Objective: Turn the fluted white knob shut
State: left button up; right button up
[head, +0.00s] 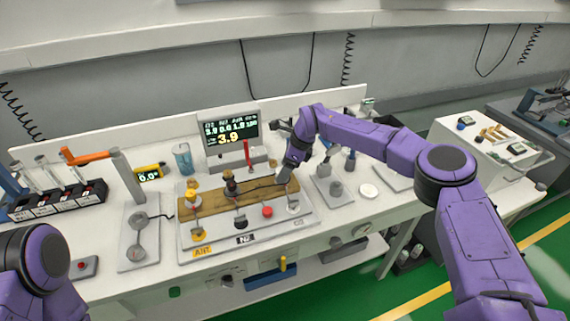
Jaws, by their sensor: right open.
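A pale knob (293,206) stands at the right end of the grey panel (220,243), to the right of a red knob (267,211). It looks like the fluted white knob, but the flutes are too small to make out. My right gripper (285,174) reaches in from the right and points down over the right end of the wooden strip, above and behind the pale knob. It is open and appears apart from the knob. Its fingertips are small and partly hidden by its own wrist. My left gripper is out of the picture; only part of that arm shows at lower left.
Brass and dark fittings stand on the wooden strip (222,218). A display (231,133) reading 3.9 stands behind.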

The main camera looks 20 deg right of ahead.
jog(key=shift+s+a, duration=0.1)
jog(key=shift+s, duration=0.05)
jog(key=shift+c, duration=0.3)
jog(key=c, duration=1)
